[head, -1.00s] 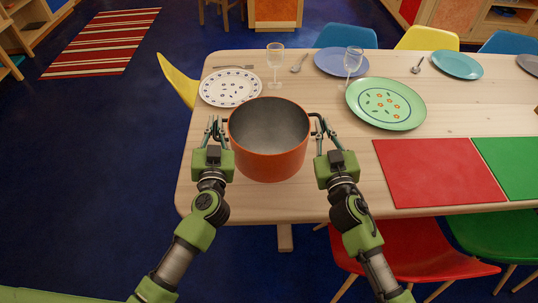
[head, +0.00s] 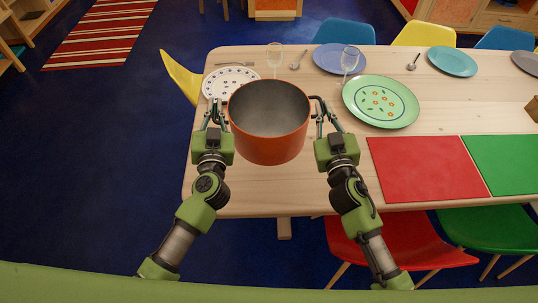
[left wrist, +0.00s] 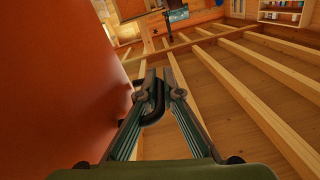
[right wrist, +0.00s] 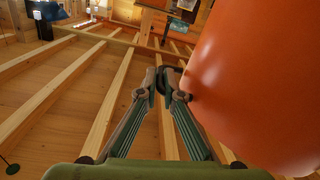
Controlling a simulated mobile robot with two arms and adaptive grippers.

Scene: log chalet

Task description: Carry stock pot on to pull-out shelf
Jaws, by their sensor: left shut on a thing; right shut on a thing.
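The orange stock pot (head: 268,138) is upright and looks empty, with a grey inside. It is between my two grippers, in front of the near left part of the table in the head view. My left gripper (head: 214,112) is shut on the pot's left handle, which shows as a dark loop in the left wrist view (left wrist: 152,108). My right gripper (head: 322,112) is shut on the right handle, partly seen between the fingers in the right wrist view (right wrist: 170,84). The pot's side fills the left of the left wrist view (left wrist: 60,80). I see no pull-out shelf.
The wooden table (head: 310,185) holds a white patterned plate (head: 230,82), a green plate (head: 381,101), a blue plate (head: 340,58), wine glasses (head: 349,60) and a red mat (head: 422,168). Chairs stand around it, a red one (head: 395,245) nearest. Blue floor (head: 90,170) is open at left.

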